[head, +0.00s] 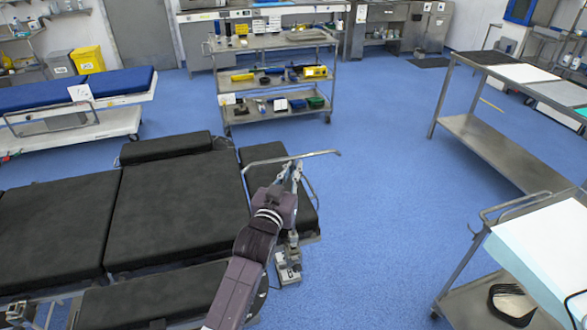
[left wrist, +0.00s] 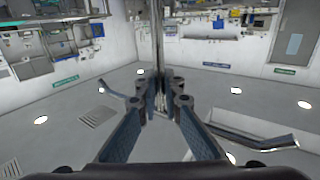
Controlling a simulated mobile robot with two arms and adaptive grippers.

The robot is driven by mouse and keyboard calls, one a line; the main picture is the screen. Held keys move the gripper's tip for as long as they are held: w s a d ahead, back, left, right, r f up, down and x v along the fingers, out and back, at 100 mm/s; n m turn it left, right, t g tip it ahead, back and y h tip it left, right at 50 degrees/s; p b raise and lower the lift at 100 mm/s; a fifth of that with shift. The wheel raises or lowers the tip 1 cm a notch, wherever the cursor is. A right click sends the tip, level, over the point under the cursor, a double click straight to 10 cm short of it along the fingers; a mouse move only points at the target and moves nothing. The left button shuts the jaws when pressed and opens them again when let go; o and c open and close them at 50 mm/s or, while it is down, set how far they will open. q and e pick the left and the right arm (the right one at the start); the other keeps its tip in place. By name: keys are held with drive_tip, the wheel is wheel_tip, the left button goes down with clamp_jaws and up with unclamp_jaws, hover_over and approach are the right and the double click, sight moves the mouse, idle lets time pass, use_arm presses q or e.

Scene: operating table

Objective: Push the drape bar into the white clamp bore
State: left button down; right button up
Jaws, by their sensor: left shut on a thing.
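The drape bar (head: 318,154) is a thin metal bar with a long, slightly bent crosspiece on top. In the head view it stands above the right end of the operating table. My left gripper (head: 290,172) is shut on the bar's upright just below the crosspiece. In the left wrist view the two fingers (left wrist: 160,100) close around the shiny upright (left wrist: 158,45). Pale metal clamp hardware (head: 288,267) shows below the gripper beside the table; its bore cannot be made out. My arm hides the bar's lower end, so I cannot tell whether it touches the clamp. My right gripper is not in view.
The black-padded operating table (head: 180,205) fills the left front. A steel cart (head: 275,95) with tools stands behind it. A draped table (head: 548,235) and a long steel table (head: 500,150) stand at the right. Blue floor between is clear.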

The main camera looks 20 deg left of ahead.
use_arm(q)
drive_tip(key=shift+f+b, duration=0.6)
drive_tip(key=shift+f, duration=0.5)
drive_tip(key=shift+f, duration=0.25)
drive_tip(key=c, duration=2)
unclamp_jaws()
drive_tip(key=s, duration=1.2)
drive_tip(key=shift+r, duration=0.1)
